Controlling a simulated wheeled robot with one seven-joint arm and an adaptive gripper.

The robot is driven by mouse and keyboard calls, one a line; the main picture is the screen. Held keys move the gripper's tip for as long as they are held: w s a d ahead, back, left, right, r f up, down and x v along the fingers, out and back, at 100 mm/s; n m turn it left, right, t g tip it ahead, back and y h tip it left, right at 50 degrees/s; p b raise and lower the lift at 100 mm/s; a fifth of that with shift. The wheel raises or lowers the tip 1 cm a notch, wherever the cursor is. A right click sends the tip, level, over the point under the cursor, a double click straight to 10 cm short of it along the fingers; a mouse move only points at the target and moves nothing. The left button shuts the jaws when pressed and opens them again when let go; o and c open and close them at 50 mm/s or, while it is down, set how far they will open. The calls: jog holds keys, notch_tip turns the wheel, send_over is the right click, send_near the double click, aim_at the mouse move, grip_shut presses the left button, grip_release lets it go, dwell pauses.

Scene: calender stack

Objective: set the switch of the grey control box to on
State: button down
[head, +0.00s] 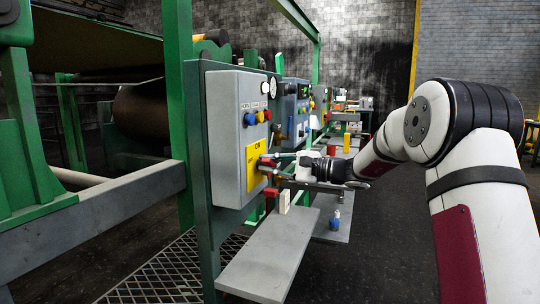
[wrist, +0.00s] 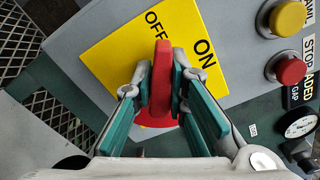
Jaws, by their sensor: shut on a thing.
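The grey control box (head: 226,140) is mounted on a green frame left of centre in the head view. Its yellow plate (head: 252,175) also shows in the wrist view (wrist: 111,50), with the words OFF and ON. A red switch handle (wrist: 161,75) stands out from this plate. My gripper (wrist: 161,88) has its teal fingers closed on both sides of the handle. The handle's far end lies between the two words; I cannot tell its exact setting. In the head view my gripper (head: 279,163) reaches the box from the right.
Coloured buttons, such as a red button (wrist: 290,69) and a yellow button (wrist: 288,17), and a gauge (wrist: 299,124) sit on the box or panel nearby. A grey shelf (head: 268,255) lies below. A blue box (head: 293,110) stands beyond. Dark floor at the right is open.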

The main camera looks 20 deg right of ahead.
jog(key=m+p, duration=0.6)
jog(key=p, duration=0.1)
jog(key=shift+w+d+r, duration=0.2)
jog(key=shift+d+r, duration=0.1)
jog(key=m+p, duration=0.1)
jog(key=m, duration=0.1)
jog(key=m+p, duration=0.1)
jog(key=m, duration=0.1)
jog(key=m+p, duration=0.1)
jog(key=m, duration=0.1)
jog(key=shift+w+d+f+p, duration=0.15)
jog(key=shift+w+d+p, duration=0.05)
jog(key=shift+w+p, duration=0.15)
jog(key=c, duration=1.5)
grip_release()
jog(key=shift+c, duration=0.2)
jog(key=v, duration=1.2)
